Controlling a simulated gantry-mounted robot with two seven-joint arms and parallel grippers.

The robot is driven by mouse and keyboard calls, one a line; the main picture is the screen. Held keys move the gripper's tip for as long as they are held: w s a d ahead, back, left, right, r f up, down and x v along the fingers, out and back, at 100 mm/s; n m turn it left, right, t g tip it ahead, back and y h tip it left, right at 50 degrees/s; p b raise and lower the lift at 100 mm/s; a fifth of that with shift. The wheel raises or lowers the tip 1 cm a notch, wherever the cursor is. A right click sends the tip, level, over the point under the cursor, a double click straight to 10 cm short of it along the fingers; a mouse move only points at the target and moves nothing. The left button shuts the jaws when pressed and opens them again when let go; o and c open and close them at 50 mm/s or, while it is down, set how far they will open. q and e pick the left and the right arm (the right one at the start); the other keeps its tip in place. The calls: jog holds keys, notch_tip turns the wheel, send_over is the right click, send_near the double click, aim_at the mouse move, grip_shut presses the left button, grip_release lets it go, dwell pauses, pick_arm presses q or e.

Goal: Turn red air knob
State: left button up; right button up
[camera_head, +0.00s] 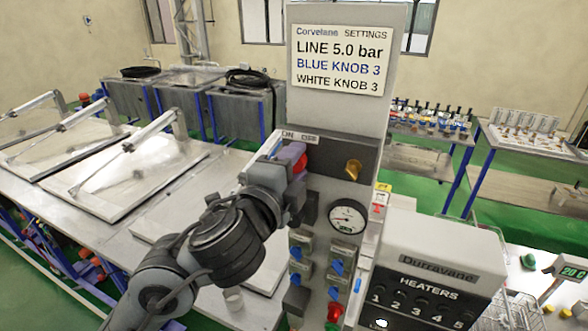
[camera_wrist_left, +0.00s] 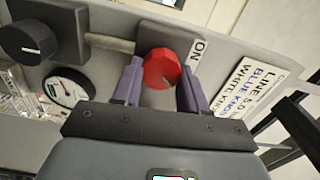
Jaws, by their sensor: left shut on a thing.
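The red air knob (camera_head: 300,163) is on the grey panel below the ON/OFF label (camera_head: 300,136), partly hidden by my left gripper (camera_head: 291,155) in the head view. In the left wrist view the red knob (camera_wrist_left: 162,69) sits between the two purple fingers of my left gripper (camera_wrist_left: 160,80), one on each side. The gripper is shut on the knob. The ON label (camera_wrist_left: 198,52) is beside the knob. My right gripper is in neither view.
A pressure gauge (camera_head: 347,217) and several blue valve knobs are on the panel below. The heater box (camera_head: 425,267) stands at lower right. A settings sign (camera_head: 341,61) is above. Flat lids (camera_head: 122,185) lie on the left bench.

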pick_arm(q)
jog(key=shift+m, duration=0.5)
jog(key=shift+f, duration=0.1)
jog(key=o, duration=1.1)
jog(key=shift+c, duration=0.2)
jog(key=shift+s, duration=0.1)
jog(key=p+v, duration=0.2)
jog(key=v, duration=0.8)
jog(key=shift+s, duration=0.3)
jog(key=shift+a, duration=0.15)
